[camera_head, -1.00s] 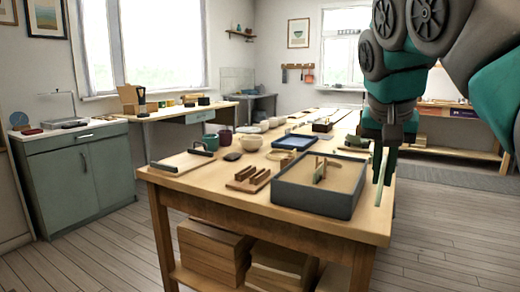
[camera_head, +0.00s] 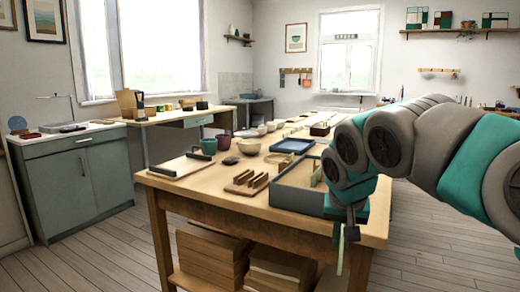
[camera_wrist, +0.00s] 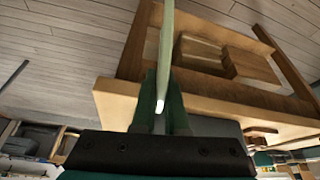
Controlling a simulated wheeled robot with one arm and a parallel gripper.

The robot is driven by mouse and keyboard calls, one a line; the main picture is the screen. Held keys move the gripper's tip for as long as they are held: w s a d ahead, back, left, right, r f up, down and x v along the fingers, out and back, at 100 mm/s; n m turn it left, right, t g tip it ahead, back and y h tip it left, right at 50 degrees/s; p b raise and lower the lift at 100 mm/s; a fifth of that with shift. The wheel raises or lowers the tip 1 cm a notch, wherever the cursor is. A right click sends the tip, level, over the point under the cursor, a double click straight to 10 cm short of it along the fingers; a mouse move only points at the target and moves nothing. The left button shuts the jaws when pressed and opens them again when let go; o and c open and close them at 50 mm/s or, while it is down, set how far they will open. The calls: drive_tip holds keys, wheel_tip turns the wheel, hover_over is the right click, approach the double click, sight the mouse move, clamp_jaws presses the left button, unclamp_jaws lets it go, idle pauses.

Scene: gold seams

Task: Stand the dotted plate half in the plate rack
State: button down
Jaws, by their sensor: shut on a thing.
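My gripper (camera_head: 345,225) is at the near right corner of the workbench, pointing down; it also shows in the wrist view (camera_wrist: 163,108). It is shut on a thin pale green piece (camera_wrist: 166,50), seen edge-on, which I take to be the plate half. In the head view the piece (camera_head: 340,252) hangs below the fingers, in front of the bench edge. Its dots and face cannot be seen. A wooden rack with upright slats (camera_head: 246,184), likely the plate rack, stands on the bench, left of my gripper and apart from it.
A grey-walled tray (camera_head: 293,198) lies between the rack and my gripper, partly hidden by my arm. A board with a dark handle (camera_head: 178,167), a dark stone-like thing (camera_head: 231,160), bowls (camera_head: 249,146) and a blue tray (camera_head: 292,146) are on the bench (camera_head: 215,196). Wooden blocks fill the shelf below.

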drive_tip(key=w+a+f+n, duration=0.1)
drive_tip(key=w+a+f, duration=0.1)
drive_tip(key=f, duration=0.8)
drive_tip(key=w+a+f+n+y, duration=0.1)
drive_tip(key=w+a+f+n, duration=0.1)
drive_tip(key=f, duration=0.8)
drive_tip(key=w+a+f+n, duration=0.1)
drive_tip(key=w+a+f, duration=0.2)
drive_tip(key=f, duration=0.6)
drive_tip(key=shift+w+a+f+y, duration=0.3)
drive_tip(key=shift+w+f+y, duration=0.1)
drive_tip(key=shift+w, duration=0.65)
